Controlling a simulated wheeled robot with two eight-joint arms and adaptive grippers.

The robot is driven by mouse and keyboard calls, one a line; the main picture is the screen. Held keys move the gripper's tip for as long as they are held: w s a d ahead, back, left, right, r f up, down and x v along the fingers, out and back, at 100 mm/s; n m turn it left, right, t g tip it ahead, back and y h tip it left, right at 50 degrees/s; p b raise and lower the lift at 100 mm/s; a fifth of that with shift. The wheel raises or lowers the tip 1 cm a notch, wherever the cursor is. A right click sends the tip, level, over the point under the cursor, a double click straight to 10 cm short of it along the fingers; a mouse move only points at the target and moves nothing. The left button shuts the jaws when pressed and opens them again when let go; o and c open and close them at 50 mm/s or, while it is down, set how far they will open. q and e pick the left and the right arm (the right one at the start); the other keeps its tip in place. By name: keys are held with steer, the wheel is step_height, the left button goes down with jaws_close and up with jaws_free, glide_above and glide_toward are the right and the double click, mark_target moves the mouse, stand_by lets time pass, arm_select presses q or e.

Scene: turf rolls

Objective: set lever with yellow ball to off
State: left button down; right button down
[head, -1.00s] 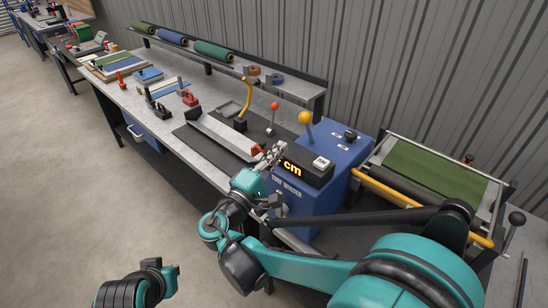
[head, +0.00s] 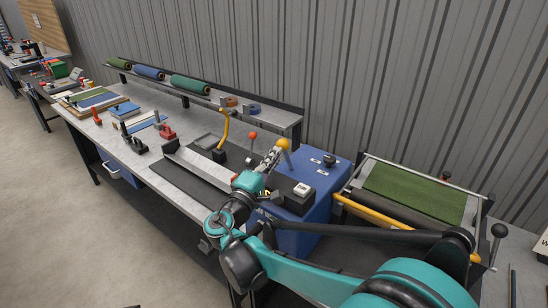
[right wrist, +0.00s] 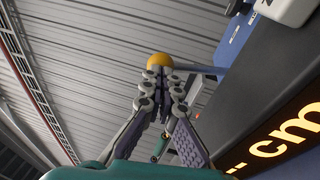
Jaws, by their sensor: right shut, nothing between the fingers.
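The lever's yellow ball (head: 284,144) stands above the blue turf winder housing (head: 318,192). My right gripper (head: 273,156) is shut and empty, its fingertips just left of and below the ball in the head view. I cannot tell whether fingers and ball touch. No on or off marking is readable. My left gripper is out of view.
A lever with a red ball (head: 252,136) and a curved yellow handle (head: 224,127) stand left of my gripper. The display box (head: 294,198) is close below it. A green turf roller frame (head: 420,190) stands to the right, and a corrugated wall behind.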

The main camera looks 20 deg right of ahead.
mark_target(284, 143)
steer(key=shift+w+d+r+g+y+p, duration=0.45)
steer(key=shift+r+p, duration=0.25)
steer(key=shift+p, duration=0.8)
steer(key=d+r+g+p, duration=0.1)
steer(key=p, duration=0.1)
steer(key=w+d+r+y+p, duration=0.1)
steer(key=p, duration=0.2)
steer(key=shift+w+d+r+m+g+y, duration=0.15)
steer(key=shift+w+d+m+g+y, duration=0.1)
steer(key=shift+m+g, duration=0.1)
steer(key=w+d+g+y+p, duration=0.2)
steer(key=w+d+y+p, duration=0.1)
steer(key=w+d+p, duration=0.1)
steer(key=shift+w+d+g+p, duration=0.15)
steer(key=shift+d+g+p, duration=0.15)
steer(key=shift+d+p, duration=0.55)
steer(key=shift+a+r, duration=0.15)
steer(key=shift+a, duration=0.05)
